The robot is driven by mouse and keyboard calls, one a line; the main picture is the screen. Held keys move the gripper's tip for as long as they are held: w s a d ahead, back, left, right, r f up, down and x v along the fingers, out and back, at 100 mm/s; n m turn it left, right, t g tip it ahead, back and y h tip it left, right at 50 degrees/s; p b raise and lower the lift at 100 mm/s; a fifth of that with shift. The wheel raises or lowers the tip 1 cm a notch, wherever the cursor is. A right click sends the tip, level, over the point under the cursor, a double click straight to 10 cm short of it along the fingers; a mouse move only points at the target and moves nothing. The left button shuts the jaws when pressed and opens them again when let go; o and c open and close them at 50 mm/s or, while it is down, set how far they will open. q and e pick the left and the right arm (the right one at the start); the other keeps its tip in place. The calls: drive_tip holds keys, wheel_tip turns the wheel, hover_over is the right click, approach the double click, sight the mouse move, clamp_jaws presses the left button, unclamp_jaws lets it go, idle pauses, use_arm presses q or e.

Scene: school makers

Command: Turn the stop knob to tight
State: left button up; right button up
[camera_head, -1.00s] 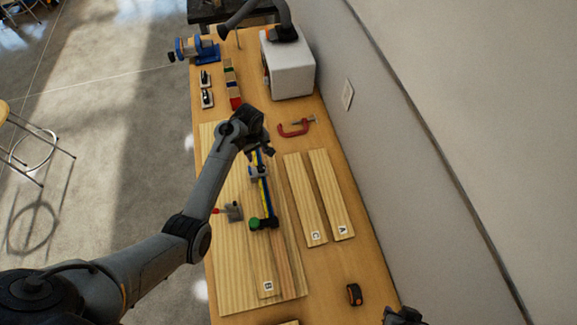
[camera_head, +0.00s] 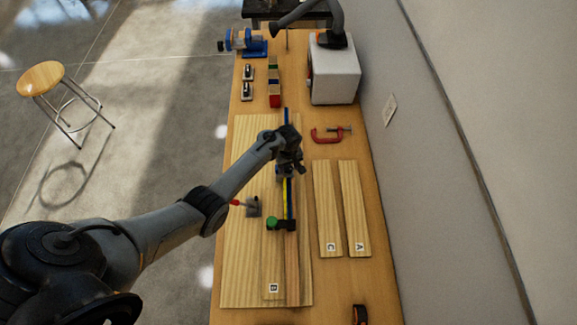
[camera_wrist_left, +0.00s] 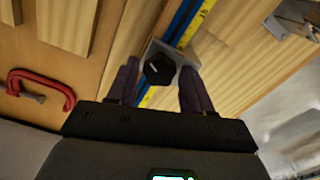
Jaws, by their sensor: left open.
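The stop is a pale grey block (camera_wrist_left: 185,58) on a blue rail with a yellow ruler strip (camera_wrist_left: 195,22) in the left wrist view. Its black knob (camera_wrist_left: 159,70) has a short white mark on top. My left gripper (camera_wrist_left: 159,80) is open, with one dark finger on each side of the knob; I cannot tell whether they touch it. In the head view my left gripper (camera_head: 291,170) is over the rail (camera_head: 288,195) and hides the stop and knob. My right gripper is out of view.
A green-knobbed piece (camera_head: 278,223) is at the rail's near end. A grey clamp with a red handle (camera_head: 252,206) sits left of the rail. Boards C (camera_head: 327,205) and A (camera_head: 353,205) and a red C-clamp (camera_head: 325,136) lie to the right.

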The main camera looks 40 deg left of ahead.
use_arm(q)
drive_tip(key=c, duration=0.8)
